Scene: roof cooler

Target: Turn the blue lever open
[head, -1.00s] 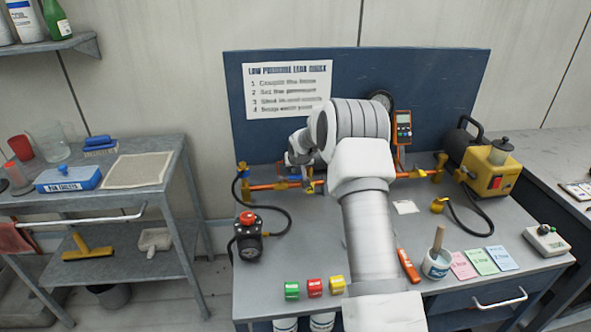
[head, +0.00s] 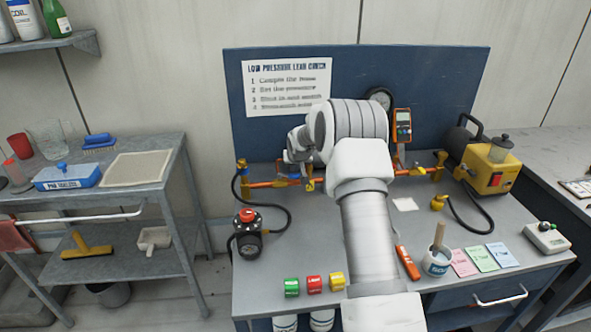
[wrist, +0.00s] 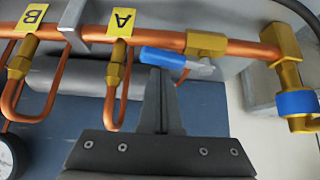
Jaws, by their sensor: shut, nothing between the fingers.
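The blue lever (wrist: 163,58) shows in the wrist view, with a blue grip and a metal stem running right to a brass valve (wrist: 207,44) on the copper pipe (wrist: 150,37). It lies nearly along the pipe, slightly tilted. In the head view my arm's wrist hides much of this part of the pipe.
Yellow tags A (wrist: 122,21) and B (wrist: 34,17) hang on branches left of the lever. A brass end fitting with a blue band (wrist: 297,103) is at right.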

